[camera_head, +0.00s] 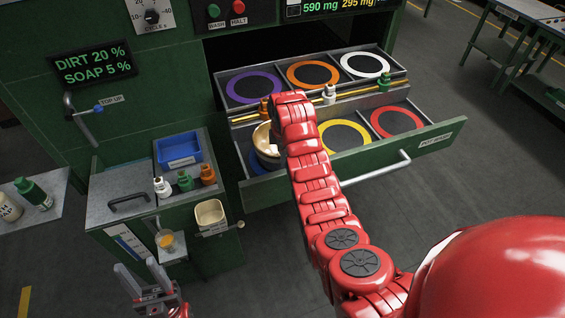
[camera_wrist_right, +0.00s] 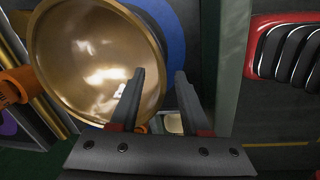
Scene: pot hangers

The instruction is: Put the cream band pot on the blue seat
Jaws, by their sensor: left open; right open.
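A gold pot (camera_head: 263,143) with a pale rim sits in the open drawer's near left compartment, partly hidden by my right arm in the head view. I cannot make out its band colour. The blue seat (camera_head: 244,181) shows beneath and beside it; in the right wrist view the pot (camera_wrist_right: 95,60) overlaps the blue ring (camera_wrist_right: 174,38). My right gripper (camera_wrist_right: 159,72) is open at the pot's rim, one finger in front of the bowl and the other beyond its edge; contact is unclear. My left gripper (camera_head: 138,267) is open and empty at the lower left.
The drawer (camera_head: 440,130) also holds purple (camera_head: 254,87), orange (camera_head: 313,74), white (camera_head: 365,65), yellow (camera_head: 344,136) and red (camera_head: 396,121) seats, all empty. A brass rail with small fittings crosses its middle. A blue bin (camera_head: 180,151) and small bottles stand on the left counter.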

